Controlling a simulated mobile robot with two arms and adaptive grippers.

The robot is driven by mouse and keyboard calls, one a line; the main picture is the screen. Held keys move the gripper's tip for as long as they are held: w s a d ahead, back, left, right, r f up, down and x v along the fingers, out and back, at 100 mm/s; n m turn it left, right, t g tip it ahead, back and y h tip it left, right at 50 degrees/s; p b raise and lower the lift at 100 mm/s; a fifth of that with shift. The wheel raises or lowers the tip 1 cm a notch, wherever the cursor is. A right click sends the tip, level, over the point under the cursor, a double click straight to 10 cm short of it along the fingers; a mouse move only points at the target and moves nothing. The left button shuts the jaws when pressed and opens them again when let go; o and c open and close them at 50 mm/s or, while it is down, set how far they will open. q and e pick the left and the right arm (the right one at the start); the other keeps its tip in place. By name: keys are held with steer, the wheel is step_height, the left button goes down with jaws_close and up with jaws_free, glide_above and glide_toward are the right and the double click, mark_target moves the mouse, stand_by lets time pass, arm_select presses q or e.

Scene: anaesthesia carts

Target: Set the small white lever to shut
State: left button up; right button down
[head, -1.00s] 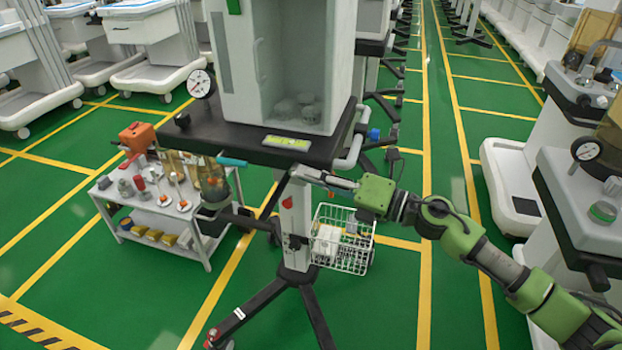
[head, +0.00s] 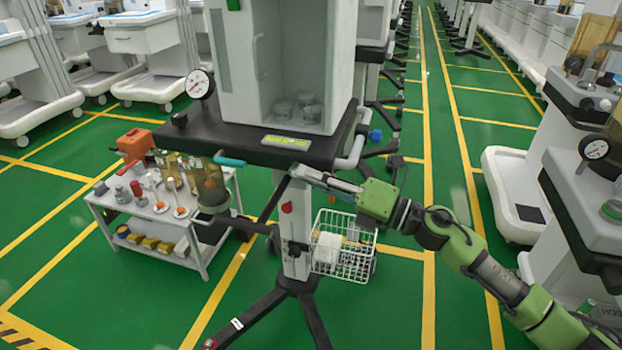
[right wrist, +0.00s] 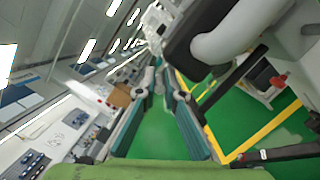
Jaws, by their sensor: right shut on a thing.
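My right gripper (head: 308,175) reaches in from the right, just under the front edge of the dark cart shelf (head: 235,140), near the top of the white column (head: 295,235). Its fingers are closed in on something small at the shelf's underside. In the right wrist view the two long fingers of the gripper (right wrist: 160,78) frame a pale area beyond their tips. The small white lever is mostly hidden by the fingertips, and its angle cannot be read. My left gripper is not in view.
A teal handle (head: 230,162) and a pressure gauge (head: 200,84) are left of the gripper. A white pipe (head: 352,152) bends close above my wrist. A wire basket (head: 345,258) hangs below. A low trolley (head: 195,248) stands at left, another cart (head: 580,210) at right.

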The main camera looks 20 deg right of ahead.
steer(key=c, duration=2.4)
jaws_free()
steer(key=shift+d, duration=0.1)
steer(key=v, duration=1.2)
